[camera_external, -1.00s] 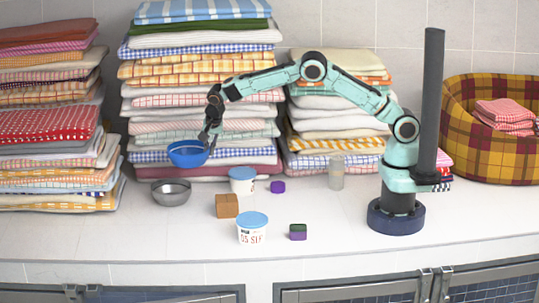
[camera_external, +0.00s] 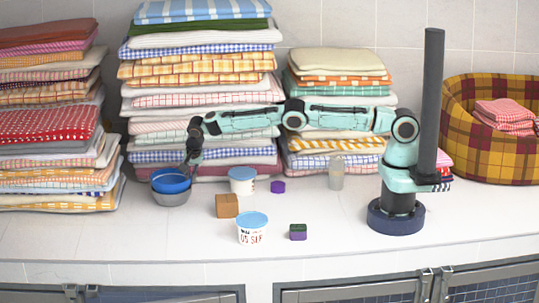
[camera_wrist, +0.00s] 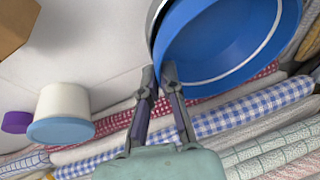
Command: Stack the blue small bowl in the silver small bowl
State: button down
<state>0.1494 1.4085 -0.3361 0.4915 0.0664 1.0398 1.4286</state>
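The blue small bowl (camera_external: 170,181) sits upright, at least partly inside the silver small bowl (camera_external: 171,198), at the left of the counter. The silver bowl's front wall shows below it. Whether the blue bowl rests on the silver bowl's bottom is hidden. My gripper (camera_external: 189,170) points down at the blue bowl's right side. In the wrist view my gripper (camera_wrist: 158,75) has one fingertip on each side of the blue bowl's (camera_wrist: 215,45) wall, close together. A grey sliver of the silver bowl (camera_wrist: 152,22) shows behind the blue rim.
Another lidded tub (camera_external: 252,230) is nearer the front. Folded towel stacks (camera_external: 200,100) stand close behind. The counter's front left is clear.

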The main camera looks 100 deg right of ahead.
jog(key=shift+f, duration=0.6)
jog(key=c, duration=1.2)
grip_release()
jog(key=shift+c, duration=0.2)
